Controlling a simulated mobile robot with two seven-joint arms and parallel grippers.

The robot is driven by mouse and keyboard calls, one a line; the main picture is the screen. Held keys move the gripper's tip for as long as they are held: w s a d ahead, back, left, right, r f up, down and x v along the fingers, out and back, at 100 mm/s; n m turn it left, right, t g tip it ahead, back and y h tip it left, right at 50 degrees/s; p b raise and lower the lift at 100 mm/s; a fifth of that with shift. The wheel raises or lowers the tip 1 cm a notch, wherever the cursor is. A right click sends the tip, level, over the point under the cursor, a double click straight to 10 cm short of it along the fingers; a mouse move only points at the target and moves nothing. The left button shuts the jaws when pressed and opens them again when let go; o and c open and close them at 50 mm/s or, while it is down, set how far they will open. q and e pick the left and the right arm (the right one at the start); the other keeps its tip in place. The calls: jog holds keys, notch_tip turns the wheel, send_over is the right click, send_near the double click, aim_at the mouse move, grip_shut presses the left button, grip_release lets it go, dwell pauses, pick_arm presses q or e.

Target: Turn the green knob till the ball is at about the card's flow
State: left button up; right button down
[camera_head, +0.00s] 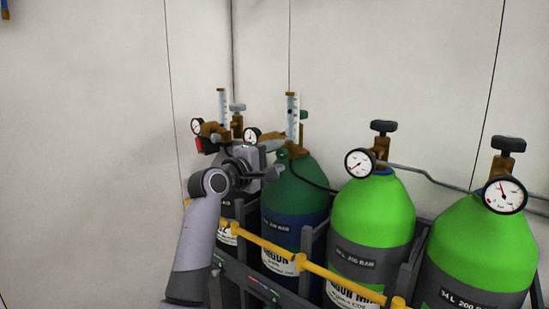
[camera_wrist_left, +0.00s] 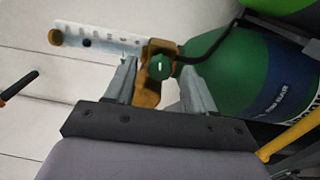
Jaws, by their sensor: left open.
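The clear flow tube (camera_wrist_left: 108,44) with scale marks runs left from the brass body in the wrist view. A dark ball (camera_wrist_left: 87,42) shows inside it; its scale reading is too small to tell. My left gripper (camera_wrist_left: 158,74) is open, with one finger on each side of the knob. In the head view my left gripper (camera_head: 266,166) is before the dark green cylinder. I cannot make out a card.
The dark green cylinder (camera_head: 293,192) stands beside bright green cylinders (camera_head: 372,212) in a rack with a yellow bar (camera_head: 270,247). A second flow tube (camera_head: 223,108) and a grey knob (camera_head: 237,108) stand to the left. Round gauges (camera_head: 359,163) and a hose lie near.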

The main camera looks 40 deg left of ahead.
pick_arm(q)
jog(key=s+b, duration=0.1)
jog(key=s, duration=0.6)
jog(key=shift+a+f, duration=0.15)
jog(key=shift+a, duration=0.1)
dwell(0.3)
jog(key=s+d+f+m+g, duration=0.2)
jog(key=d+f+m, duration=0.1)
jog(key=f, duration=0.7)
jog(key=s+d+f+m+g, duration=0.1)
jog(key=s+d+f+m, duration=0.15)
jog(key=f, duration=0.75)
jog(key=s+d+f+m+g, duration=0.1)
jog(key=d+f+m+g, duration=0.2)
jog(key=f, duration=0.6)
jog(key=s+d+f+m+g, duration=0.1)
jog(key=s+d+f+m, duration=0.4)
jog(key=s+f, duration=0.4)
jog(key=s+d+f+m+h, duration=0.1)
jog(key=s+d+f+m, duration=0.5)
jog(key=s, duration=0.5)
notch_tip(320, 180, down, 3)
jog(key=shift+d+r+g, duration=0.15)
jog(key=shift+g, duration=0.25)
